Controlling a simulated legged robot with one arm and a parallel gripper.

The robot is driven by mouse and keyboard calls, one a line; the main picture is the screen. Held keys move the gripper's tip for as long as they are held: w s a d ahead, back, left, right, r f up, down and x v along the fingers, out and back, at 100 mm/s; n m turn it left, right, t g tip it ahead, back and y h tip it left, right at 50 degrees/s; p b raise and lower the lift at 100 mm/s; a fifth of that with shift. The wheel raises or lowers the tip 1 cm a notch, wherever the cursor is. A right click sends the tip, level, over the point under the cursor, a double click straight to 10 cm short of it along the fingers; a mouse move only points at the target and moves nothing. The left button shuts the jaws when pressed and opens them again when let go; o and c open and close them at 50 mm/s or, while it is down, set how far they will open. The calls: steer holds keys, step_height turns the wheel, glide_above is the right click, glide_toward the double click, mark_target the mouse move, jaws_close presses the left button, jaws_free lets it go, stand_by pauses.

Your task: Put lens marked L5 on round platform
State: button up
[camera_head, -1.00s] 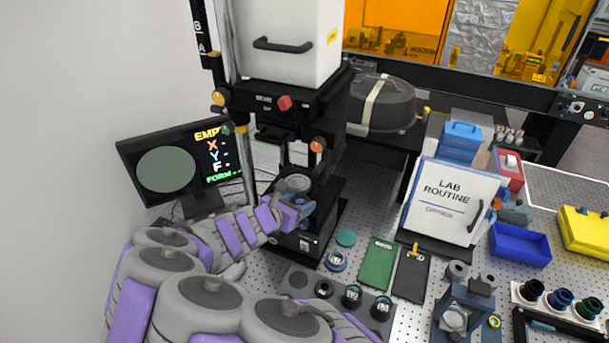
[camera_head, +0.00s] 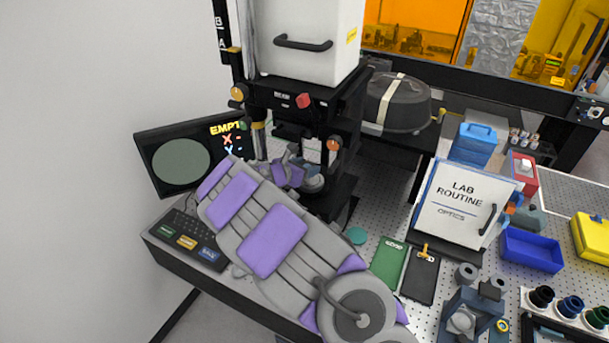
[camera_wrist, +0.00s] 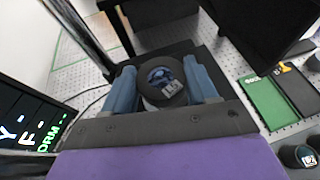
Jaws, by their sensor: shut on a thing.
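The lens marked L5 (camera_wrist: 167,82) is a dark round piece with a blue-tinted face and a white label. In the wrist view it sits between the two blue fingers of my gripper (camera_wrist: 163,85), which are shut on it. In the head view my gripper (camera_head: 300,168) is at the interferometer, beside and partly in front of the round platform (camera_head: 315,183), a grey disc on the black base. The lens cannot be made out in the head view. I cannot tell whether it touches the platform, which the lens and my gripper hide in the wrist view.
The black interferometer column (camera_head: 340,140) and white housing (camera_head: 305,40) stand close around my gripper. A monitor (camera_head: 182,160) and keyboard (camera_head: 185,232) are at the left. Green and black boards (camera_head: 389,264) lie at the right. Another lens (camera_wrist: 303,156) shows at the wrist view's lower right.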

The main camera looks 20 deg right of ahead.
steer(key=f, duration=0.1)
steer(key=d+f, duration=0.2)
steer(key=shift+f, duration=0.35)
steer(key=shift+a, duration=0.35)
steer(key=o, duration=1)
steer(key=shift+a, duration=0.5)
steer(key=shift+o, duration=0.4)
steer(key=shift+d, duration=0.6)
steer(key=v, duration=1.2)
steer(key=shift+a+r, duration=0.15)
steer(key=shift+a, duration=0.25)
